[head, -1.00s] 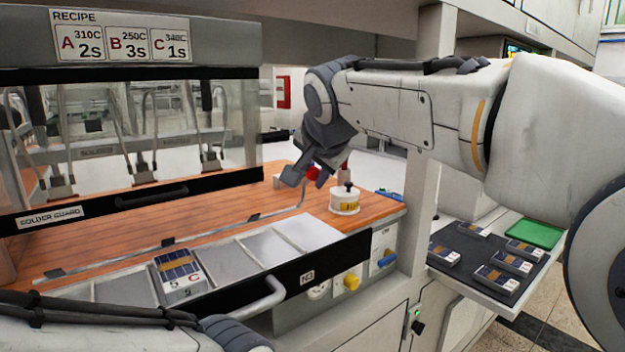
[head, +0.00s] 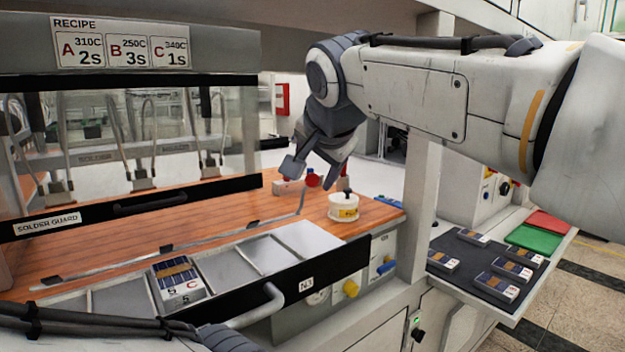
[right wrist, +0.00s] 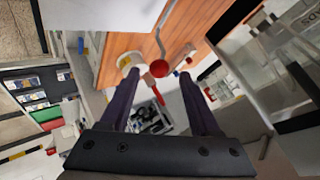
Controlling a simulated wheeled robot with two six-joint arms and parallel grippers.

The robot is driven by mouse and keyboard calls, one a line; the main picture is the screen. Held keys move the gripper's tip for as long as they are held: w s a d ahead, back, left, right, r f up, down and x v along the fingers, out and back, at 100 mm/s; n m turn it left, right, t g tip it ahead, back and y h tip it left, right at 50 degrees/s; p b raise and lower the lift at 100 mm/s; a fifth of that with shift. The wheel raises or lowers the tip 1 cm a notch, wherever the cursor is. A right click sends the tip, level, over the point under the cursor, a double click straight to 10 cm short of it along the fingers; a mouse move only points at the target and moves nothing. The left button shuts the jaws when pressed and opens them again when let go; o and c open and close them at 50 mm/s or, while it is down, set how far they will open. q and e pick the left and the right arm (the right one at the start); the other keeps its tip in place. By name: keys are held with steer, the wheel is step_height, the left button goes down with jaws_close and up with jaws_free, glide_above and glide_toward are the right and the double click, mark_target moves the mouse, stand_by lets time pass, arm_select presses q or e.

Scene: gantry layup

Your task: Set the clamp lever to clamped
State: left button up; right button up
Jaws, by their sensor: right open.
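A red ball knob (head: 313,179), which looks like the end of the clamp lever, stands over the back right of the wooden bench. The red knob also shows in the right wrist view (right wrist: 160,68), with a red bar close below it. My right gripper (head: 310,174) is open and points down at the knob. In the right wrist view its fingertips (right wrist: 158,76) lie on either side of the knob in the picture; I see no contact. I cannot tell the lever's setting. My left gripper is out of view; only part of that arm shows at the lower left.
A white round pot (head: 343,208) with a yellow label stands right of the knob. A solder guard (head: 130,205) spans the left. A black-fronted tray (head: 330,277) holds a solar panel block (head: 177,279). A dark mat (head: 470,280) with several blocks lies right.

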steer(key=v, duration=0.6)
steer(key=shift+r, duration=0.15)
steer(key=shift+s+d, duration=0.1)
steer(key=c, duration=0.3)
steer(key=shift+r+p, duration=0.2)
steer(key=shift+p, duration=0.1)
steer(key=c, duration=0.5)
steer(key=r+n+p, duration=0.1)
steer(key=n+p, duration=0.1)
steer(key=p, duration=0.1)
steer(key=w+r+n+g+p, duration=0.1)
steer(key=n+p, duration=0.2)
steer(key=w+r+n+g+p, duration=0.1)
steer(key=n+p, duration=0.1)
steer(key=p, duration=0.1)
steer(key=shift+w+a+r+n, duration=0.15)
steer(key=shift+a+r+n, duration=0.1)
steer(key=shift+a+n, duration=0.15)
jaws_close()
steer(key=w+a+f+n+g+p, duration=0.2)
steer(key=w+f+n+p, duration=0.3)
steer(key=n+p, duration=0.5)
step_height(320, 180, down, 2)
steer(key=shift+w+f+n+g, duration=0.15)
steer(key=shift+w+n+g, duration=0.15)
steer(key=shift+n+g, duration=0.35)
